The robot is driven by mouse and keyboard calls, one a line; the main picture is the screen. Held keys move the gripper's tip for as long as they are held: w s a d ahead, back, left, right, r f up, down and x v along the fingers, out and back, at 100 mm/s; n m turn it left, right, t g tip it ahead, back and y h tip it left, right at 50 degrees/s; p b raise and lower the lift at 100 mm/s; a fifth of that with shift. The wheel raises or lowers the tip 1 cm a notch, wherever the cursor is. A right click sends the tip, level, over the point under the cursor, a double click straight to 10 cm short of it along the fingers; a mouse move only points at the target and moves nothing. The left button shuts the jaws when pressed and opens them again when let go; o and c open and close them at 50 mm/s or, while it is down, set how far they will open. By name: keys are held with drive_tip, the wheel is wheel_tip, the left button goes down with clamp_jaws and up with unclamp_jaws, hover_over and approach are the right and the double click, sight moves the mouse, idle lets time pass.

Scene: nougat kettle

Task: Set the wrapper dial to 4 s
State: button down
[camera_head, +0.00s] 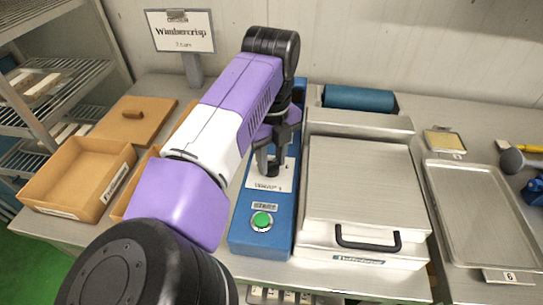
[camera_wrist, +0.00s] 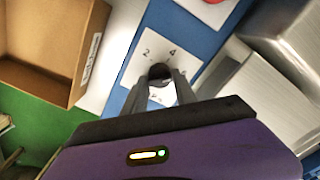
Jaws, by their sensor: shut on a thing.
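The blue control box (camera_head: 240,240) stands on the counter, with a green START button (camera_head: 261,221) at its near end. Its white dial plate (camera_head: 278,182) shows behind my gripper (camera_head: 270,165). In the wrist view, the plate (camera_wrist: 146,58) bears the marks 2 and 4, with a further mark partly hidden at right. The dark round dial knob (camera_wrist: 158,71) sits between the fingertips of my gripper (camera_wrist: 161,82), which is shut on it. The 4 is just beyond the knob. I cannot tell where the pointer stands.
A metal press (camera_head: 365,185) with a black handle stands close to the right of the box. A tray (camera_head: 475,215) lies farther right. Open cardboard boxes (camera_head: 75,180) stand at the left. A sign (camera_head: 180,32) stands behind.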

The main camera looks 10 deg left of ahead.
sight(271, 163)
drive_tip(key=n+p, duration=0.1)
drive_tip(key=n, duration=0.3)
drive_tip(key=shift+r+n, duration=0.15)
drive_tip(key=shift+n, duration=0.15)
drive_tip(key=shift+n+p, duration=1.05)
drive_tip(key=shift+n, duration=1.25)
drive_tip(key=c, duration=1)
unclamp_jaws()
wheel_tip(271, 163, up, 8)
drive_tip(key=p, duration=0.5)
drive_tip(key=shift+f, duration=0.2)
